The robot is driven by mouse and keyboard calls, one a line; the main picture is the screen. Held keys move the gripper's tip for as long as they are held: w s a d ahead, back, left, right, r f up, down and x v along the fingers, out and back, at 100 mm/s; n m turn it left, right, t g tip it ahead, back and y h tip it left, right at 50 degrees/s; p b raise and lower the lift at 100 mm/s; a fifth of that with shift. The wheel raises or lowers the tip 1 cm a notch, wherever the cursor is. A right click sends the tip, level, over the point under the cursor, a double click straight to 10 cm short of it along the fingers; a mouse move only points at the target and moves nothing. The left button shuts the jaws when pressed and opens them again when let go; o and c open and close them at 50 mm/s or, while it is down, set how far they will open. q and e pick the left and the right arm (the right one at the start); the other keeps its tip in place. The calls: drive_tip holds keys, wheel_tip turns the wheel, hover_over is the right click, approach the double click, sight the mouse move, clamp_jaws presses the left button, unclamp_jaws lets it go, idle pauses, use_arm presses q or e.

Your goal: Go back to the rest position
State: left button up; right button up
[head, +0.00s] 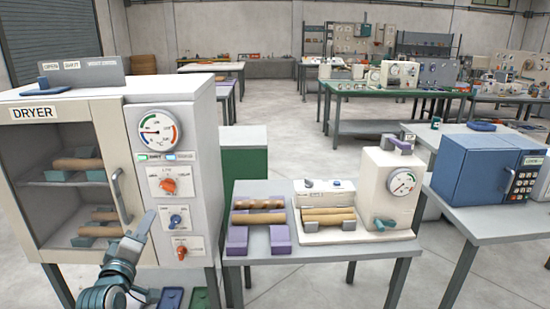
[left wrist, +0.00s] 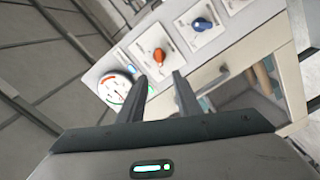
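My left gripper (head: 146,222) is in front of the dryer, low and near its door edge. In the left wrist view the two fingers (left wrist: 160,78) stand apart with nothing between them, so it is open and empty. The dryer (head: 195,110) has a closed glass door with a handle (head: 120,196), and wooden rods (head: 78,164) on its shelves. The left wrist view shows the dryer's gauge (left wrist: 115,90), an orange knob (left wrist: 159,55) and a blue knob (left wrist: 202,24). My right gripper is not in view.
A small table (head: 275,242) right of the dryer holds a cream winder machine (head: 385,180), purple holders (head: 237,240), a spiral-marked rod (head: 258,204) and plain rods (head: 328,214). A blue oven-like box (head: 470,165) stands on a table further right. Open floor lies behind.

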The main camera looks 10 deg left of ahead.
use_arm(q)
drive_tip(key=w+d+f+m+g+h, duration=0.1)
drive_tip(key=d+f+m+g, duration=0.15)
drive_tip(key=f, duration=1.15)
drive_tip(key=w+d+f+m+g+h, duration=0.1)
drive_tip(key=d+f+m+g+h, duration=0.15)
drive_tip(key=f, duration=1.25)
drive_tip(key=s+d+f+m+g, duration=0.25)
drive_tip(key=s+f, duration=0.35)
drive_tip(key=f, duration=0.4)
drive_tip(key=s+d+f+m+g, duration=0.1)
drive_tip(key=s+d+f, duration=0.35)
drive_tip(key=f, duration=0.65)
drive_tip(key=s+d+f+m+g, duration=0.2)
drive_tip(key=s+f, duration=0.4)
drive_tip(key=f, duration=0.4)
drive_tip(key=s+d+f+m+g, duration=0.1)
drive_tip(key=s+f, duration=0.5)
drive_tip(key=s, duration=0.7)
drive_tip(key=s+d+f+m+g, duration=0.2)
drive_tip(key=s+f, duration=0.5)
drive_tip(key=s, duration=0.7)
drive_tip(key=s+d+f+m+g+b, duration=0.1)
drive_tip(key=s+f, duration=0.5)
drive_tip(key=s, duration=0.8)
drive_tip(key=d+m+g+h, duration=0.1)
drive_tip(key=m+g, duration=0.1)
drive_tip(key=shift+s+f+m, duration=0.15)
drive_tip(key=shift+s+m, duration=0.05)
drive_tip(key=shift+m, duration=0.15)
